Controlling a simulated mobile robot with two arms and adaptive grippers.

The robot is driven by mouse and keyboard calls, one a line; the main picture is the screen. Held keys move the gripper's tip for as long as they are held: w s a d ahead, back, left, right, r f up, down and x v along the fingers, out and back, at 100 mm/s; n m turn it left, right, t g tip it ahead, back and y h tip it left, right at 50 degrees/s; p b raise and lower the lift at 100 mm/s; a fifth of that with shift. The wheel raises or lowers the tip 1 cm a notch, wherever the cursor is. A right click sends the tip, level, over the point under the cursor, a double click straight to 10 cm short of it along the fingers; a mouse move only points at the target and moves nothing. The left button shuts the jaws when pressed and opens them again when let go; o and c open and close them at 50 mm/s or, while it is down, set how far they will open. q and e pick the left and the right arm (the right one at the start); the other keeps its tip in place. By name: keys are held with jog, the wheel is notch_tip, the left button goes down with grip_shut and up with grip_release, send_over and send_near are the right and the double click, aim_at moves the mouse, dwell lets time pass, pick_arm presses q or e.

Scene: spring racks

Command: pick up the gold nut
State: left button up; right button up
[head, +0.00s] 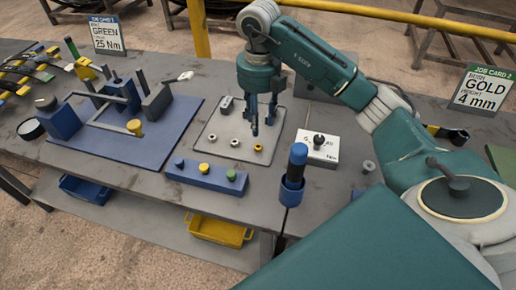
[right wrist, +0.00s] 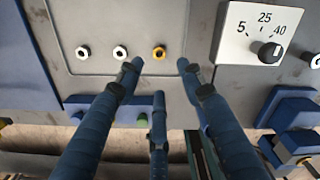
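The gold nut (head: 258,148) lies on a light grey tray (head: 207,125) on the bench, at the right end of a row with two silver nuts (head: 235,143). In the right wrist view the gold nut (right wrist: 159,52) shows whole, just beyond the space between the fingertips. My right gripper (head: 263,128) points down above the tray, close to the gold nut and a little behind it in the head view. Its fingers are spread with nothing between them, as the right wrist view also shows (right wrist: 160,70). My left gripper is out of view.
A blue block with coloured knobs (head: 206,176) stands in front of the tray. A white dial box (head: 317,147) and a blue holder with a black-handled tool (head: 293,180) stand to the right. A blue fixture board (head: 125,150) lies left.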

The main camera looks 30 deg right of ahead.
send_over(259, 151)
jog(key=f, duration=0.4)
jog(key=shift+w+d+f, duration=0.1)
jog(key=shift+w+f, duration=0.05)
jog(key=shift+w, duration=0.1)
jog(key=shift+w+d+f+p, duration=0.15)
jog(key=shift+f+p, duration=0.45)
jog(key=shift+f, duration=0.75)
jog(key=shift+w+a+f+p, duration=0.15)
jog(key=shift+f+p, duration=0.4)
jog(key=shift+f, duration=0.8)
jog(key=shift+d, duration=0.15)
grip_shut()
